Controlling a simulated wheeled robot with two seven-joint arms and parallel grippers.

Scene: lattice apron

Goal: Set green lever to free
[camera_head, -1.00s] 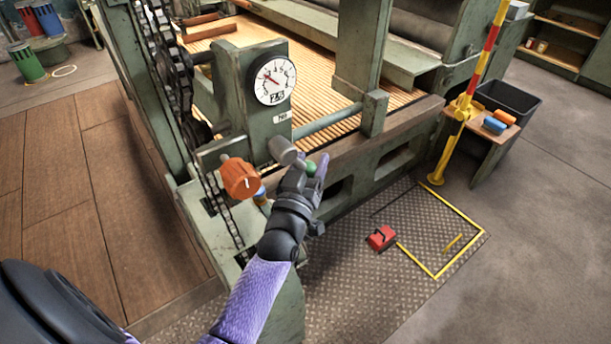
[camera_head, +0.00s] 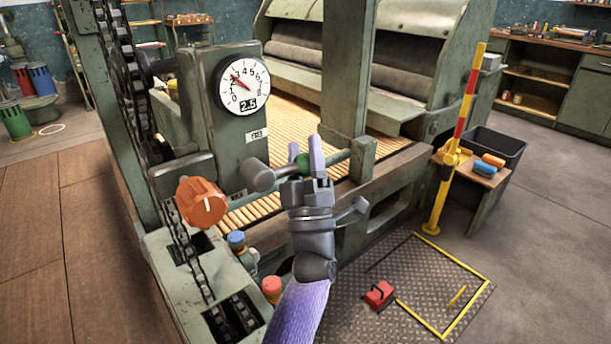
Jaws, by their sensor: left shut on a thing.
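The green lever has a grey cylindrical hub (camera_head: 256,175) below the dial on the machine's front post. Its green knob (camera_head: 303,163) lies right of the hub and slightly higher in the picture. My left gripper (camera_head: 306,156) points up at the lever from below, with its two pale purple fingers either side of the green knob. It is shut on the lever. The fingers hide part of the knob and rod. A small label (camera_head: 257,135) above the hub is too small to read. My right gripper is out of view.
An orange knob (camera_head: 202,202), a blue button (camera_head: 236,240) and a red button (camera_head: 271,286) sit left of and below the lever. A dial (camera_head: 243,81) is above it. A yellow-red post (camera_head: 452,150) stands right. A red object (camera_head: 379,294) lies on the floor plate.

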